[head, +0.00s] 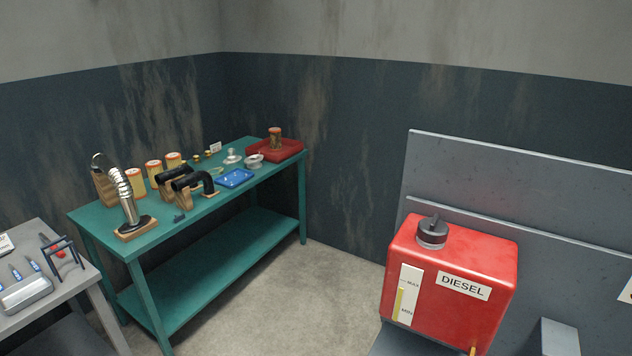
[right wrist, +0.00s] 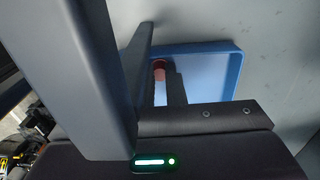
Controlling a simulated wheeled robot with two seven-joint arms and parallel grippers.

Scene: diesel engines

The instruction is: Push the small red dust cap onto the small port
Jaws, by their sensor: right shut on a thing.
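The small red dust cap (right wrist: 159,67) shows as a dull red round piece between the fingers of my right gripper (right wrist: 158,76) in the right wrist view. The right gripper is shut on it, and the fingers hide part of it. Gripper and cap are in front of a blue tray (right wrist: 203,47); the gap between cap and tray cannot be told. I cannot make out the small port in either view. My left gripper is in neither view, and the head view shows no gripper.
In the head view a teal workbench (head: 215,268) carries hoses, filters, a small blue tray (head: 236,178) and a red tray (head: 290,150). A red diesel tank (head: 455,262) stands at right before a grey panel (head: 520,180). A grey table (head: 60,297) is at left. Floor between is clear.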

